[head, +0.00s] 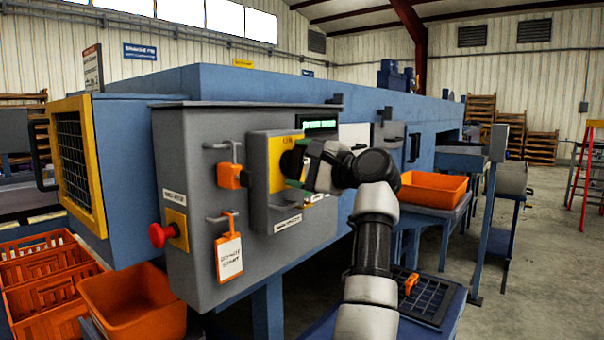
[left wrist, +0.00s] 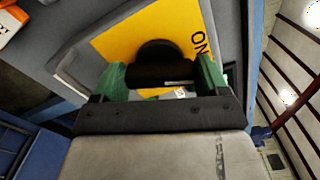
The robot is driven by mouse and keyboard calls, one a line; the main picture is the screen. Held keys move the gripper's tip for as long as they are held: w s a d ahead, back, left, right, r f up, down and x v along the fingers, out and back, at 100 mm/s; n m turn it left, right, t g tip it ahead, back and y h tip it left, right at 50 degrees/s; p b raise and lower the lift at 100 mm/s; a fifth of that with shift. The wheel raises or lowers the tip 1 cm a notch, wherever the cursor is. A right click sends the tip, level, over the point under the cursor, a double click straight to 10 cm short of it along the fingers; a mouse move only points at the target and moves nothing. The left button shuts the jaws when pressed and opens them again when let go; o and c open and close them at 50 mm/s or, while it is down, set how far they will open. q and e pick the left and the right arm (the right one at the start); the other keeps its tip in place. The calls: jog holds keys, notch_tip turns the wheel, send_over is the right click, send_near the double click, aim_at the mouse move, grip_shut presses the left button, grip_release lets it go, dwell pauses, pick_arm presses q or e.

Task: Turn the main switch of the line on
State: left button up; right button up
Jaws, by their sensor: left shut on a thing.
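The main switch is a dark rotary knob (left wrist: 156,52) on a yellow plate (head: 276,165) marked ON, on the front of the grey control cabinet (head: 200,262). In the head view the knob is largely hidden by my left gripper (head: 299,164). In the left wrist view my left gripper (left wrist: 161,76) has its green-padded fingers on either side of the knob's dark handle, shut on it. The handle lies roughly level across that view, between the fingers. The ON lettering shows to the right of the knob there. My right gripper is not in view.
Left of the switch are an orange padlock (head: 229,175), a hanging tag (head: 229,257) and a red emergency button (head: 160,235). A green-lit display (head: 320,125) is above right. Orange crates (head: 50,270) and an orange bin (head: 135,300) stand at lower left.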

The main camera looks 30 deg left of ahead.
pick_arm(q)
jog(key=shift+n+b, duration=0.55)
jog(key=shift+n, duration=1.65)
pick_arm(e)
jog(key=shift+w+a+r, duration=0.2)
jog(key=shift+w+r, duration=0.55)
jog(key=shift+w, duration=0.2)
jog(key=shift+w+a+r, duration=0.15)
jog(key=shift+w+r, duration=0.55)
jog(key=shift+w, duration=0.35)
pick_arm(q)
jog(key=o, duration=0.9)
jog(key=shift+a, duration=0.15)
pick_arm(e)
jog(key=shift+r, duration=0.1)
pick_arm(q)
jog(key=shift+f, duration=0.1)
